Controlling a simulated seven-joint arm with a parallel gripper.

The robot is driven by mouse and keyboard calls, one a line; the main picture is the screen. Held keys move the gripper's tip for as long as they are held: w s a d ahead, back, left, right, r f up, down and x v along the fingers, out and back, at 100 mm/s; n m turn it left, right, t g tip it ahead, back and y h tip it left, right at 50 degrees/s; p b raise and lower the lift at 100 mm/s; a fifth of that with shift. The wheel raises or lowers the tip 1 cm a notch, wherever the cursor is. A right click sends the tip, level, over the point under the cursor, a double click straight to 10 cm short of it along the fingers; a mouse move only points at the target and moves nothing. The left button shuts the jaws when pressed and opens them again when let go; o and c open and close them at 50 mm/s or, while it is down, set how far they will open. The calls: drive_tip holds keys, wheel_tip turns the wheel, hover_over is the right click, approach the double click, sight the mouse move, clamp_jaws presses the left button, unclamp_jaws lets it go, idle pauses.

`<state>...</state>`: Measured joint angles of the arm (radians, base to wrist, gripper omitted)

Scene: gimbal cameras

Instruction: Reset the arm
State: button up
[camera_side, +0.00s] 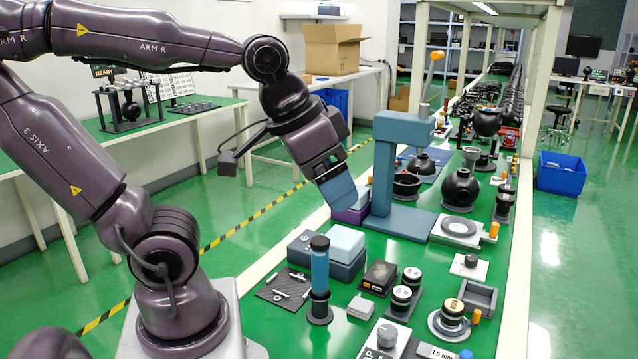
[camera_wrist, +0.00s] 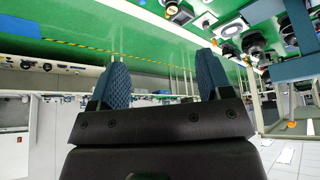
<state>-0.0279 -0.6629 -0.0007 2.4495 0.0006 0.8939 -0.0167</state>
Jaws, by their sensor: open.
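My gripper (camera_side: 337,192) hangs at the end of my purple-grey arm, above the left edge of the green bench. Its blue fingers point down and slightly right, to the left of the blue-grey press stand. In the wrist view my gripper (camera_wrist: 162,85) shows two blue ribbed fingers standing apart with nothing between them. Beyond the fingers are the green surface and white furniture, seen tilted.
The blue-grey press stand (camera_side: 383,180) rises close to the right of my gripper. A blue cylinder (camera_side: 320,265) on a dark base, light blue blocks (camera_side: 346,240) and several small parts crowd the near bench. A cardboard box (camera_side: 332,48) sits on a back table.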

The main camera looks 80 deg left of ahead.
drive_tip(key=shift+s+d+f, duration=0.15)
drive_tip(key=shift+s+d, duration=0.15)
drive_tip(key=shift+s, duration=0.5)
drive_tip(key=shift+o, duration=0.2)
